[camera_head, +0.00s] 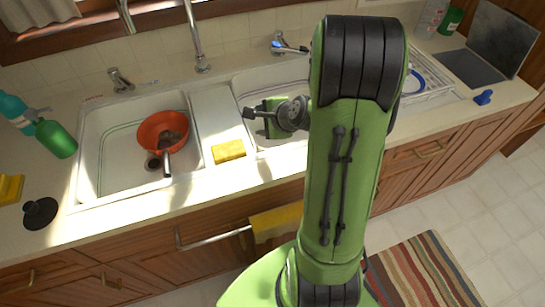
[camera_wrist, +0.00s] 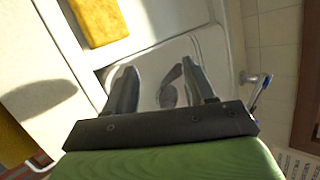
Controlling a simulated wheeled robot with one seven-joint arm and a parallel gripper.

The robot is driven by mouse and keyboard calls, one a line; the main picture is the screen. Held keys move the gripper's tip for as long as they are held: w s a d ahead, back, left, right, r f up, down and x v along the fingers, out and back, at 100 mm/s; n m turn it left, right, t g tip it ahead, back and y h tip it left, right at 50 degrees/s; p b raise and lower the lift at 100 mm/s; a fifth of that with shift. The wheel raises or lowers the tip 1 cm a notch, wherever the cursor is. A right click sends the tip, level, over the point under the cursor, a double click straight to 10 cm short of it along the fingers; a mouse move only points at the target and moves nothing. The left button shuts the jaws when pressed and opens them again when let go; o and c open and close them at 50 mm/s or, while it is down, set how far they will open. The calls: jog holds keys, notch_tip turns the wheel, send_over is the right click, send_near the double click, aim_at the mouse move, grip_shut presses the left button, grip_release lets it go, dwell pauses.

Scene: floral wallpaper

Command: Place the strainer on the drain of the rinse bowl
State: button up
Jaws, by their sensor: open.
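My gripper (camera_head: 262,112) is over the right sink basin (camera_head: 240,88), its fingers pointing left. In the wrist view my gripper (camera_wrist: 160,85) has its two fingers apart with nothing clearly held between them. A dark rounded patch (camera_wrist: 167,97) shows between the fingers in the shiny basin; I cannot tell if it is the drain, a strainer or a reflection. A round black piece with a raised knob (camera_head: 40,213), possibly the strainer, lies on the counter left of the sink. The left basin (camera_head: 110,178) has a dark drain (camera_head: 152,163). My arm hides much of the right basin.
An orange-red pan-like bowl (camera_head: 150,130) with a dark handle sits in the left basin. A yellow sponge (camera_head: 229,151) lies on the divider, also in the wrist view (camera_wrist: 100,20). Faucets rise behind. Green bottle (camera_head: 56,139) stands left; a dish rack (camera_head: 430,80) is right.

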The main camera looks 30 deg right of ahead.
jog(key=s+a+r+n+g, duration=0.3)
jog(key=s+a+r+n, duration=0.6)
jog(key=a+n, duration=0.35)
jog(key=s+a+r+n+h, duration=0.1)
jog(key=s+r+n, duration=0.2)
jog(key=s+n, duration=0.6)
jog(key=s, duration=0.4)
jog(key=shift+s+r+g, duration=0.2)
jog(key=shift+s+g, duration=0.05)
jog(key=shift+g, duration=0.15)
